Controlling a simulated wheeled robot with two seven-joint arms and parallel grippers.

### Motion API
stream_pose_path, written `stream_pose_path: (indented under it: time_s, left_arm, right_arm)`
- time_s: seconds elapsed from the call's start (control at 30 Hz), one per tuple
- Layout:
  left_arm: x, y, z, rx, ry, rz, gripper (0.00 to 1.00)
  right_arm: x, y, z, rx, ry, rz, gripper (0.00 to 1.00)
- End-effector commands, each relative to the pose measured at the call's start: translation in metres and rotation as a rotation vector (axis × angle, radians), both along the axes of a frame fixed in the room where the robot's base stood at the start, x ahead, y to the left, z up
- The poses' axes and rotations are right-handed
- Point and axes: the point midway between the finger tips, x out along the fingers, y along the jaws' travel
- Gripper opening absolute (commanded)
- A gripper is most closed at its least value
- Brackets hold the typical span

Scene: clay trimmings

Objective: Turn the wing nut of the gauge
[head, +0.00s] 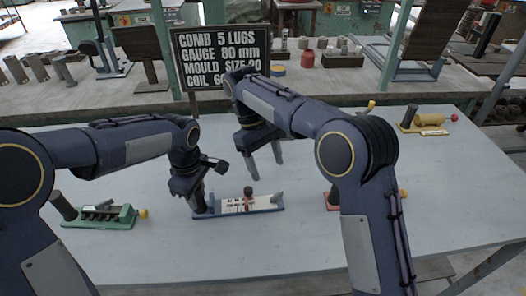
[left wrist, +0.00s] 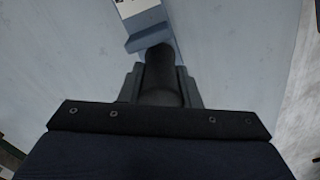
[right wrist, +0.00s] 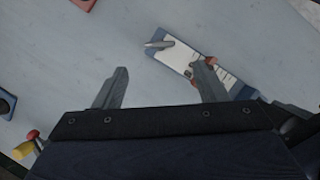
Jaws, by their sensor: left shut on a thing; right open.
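The gauge (head: 264,207) is a blue base with a white marked scale, lying on the pale table. My left gripper (head: 200,204) is shut on its dark round handle at the left end; the handle (left wrist: 160,78) shows between the fingers in the left wrist view. A dark knob, probably the wing nut (head: 248,190), stands on a red slider mid-scale. A grey peg (head: 276,197) leans at the right end. My right gripper (head: 266,166) is open and empty above the gauge. In the right wrist view, one finger partly hides the slider (right wrist: 190,72) and the wing nut cannot be made out.
A green comb-like tool (head: 105,216) lies to the left. A red-based tool (head: 332,200) is partly behind my right arm, and a yellow one (head: 430,121) lies far right. A black sign (head: 222,58) stands behind. The table front is clear.

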Motion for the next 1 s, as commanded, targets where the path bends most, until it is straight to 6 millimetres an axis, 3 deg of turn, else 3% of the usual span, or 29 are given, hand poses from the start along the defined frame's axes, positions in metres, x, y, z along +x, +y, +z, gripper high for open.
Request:
stream_pose_path:
  time_s: [0.23,0.7,0.73,0.9,1.0]
  left_arm:
    - [0.0,0.0,0.001,-0.001,-0.002,0.0,0.0]
    - [0.0,0.0,0.001,-0.001,-0.002,0.001,0.0]
    - [0.0,0.0,0.001,-0.001,-0.002,0.001,0.31]
    - [0.0,0.0,0.0,0.0,-0.001,0.0,0.54]
    - [0.0,0.0,0.0,0.0,-0.001,0.0,0.55]
  right_arm:
    - [0.01,0.008,0.029,0.001,-0.002,0.0,0.65]
    - [0.011,0.009,0.034,0.0,0.0,0.001,0.65]
    - [0.011,0.009,0.034,0.0,0.001,0.001,0.65]
    - [0.01,0.009,0.034,0.0,0.0,0.001,0.65]
    - [0.011,0.009,0.034,0.0,0.0,0.001,0.65]
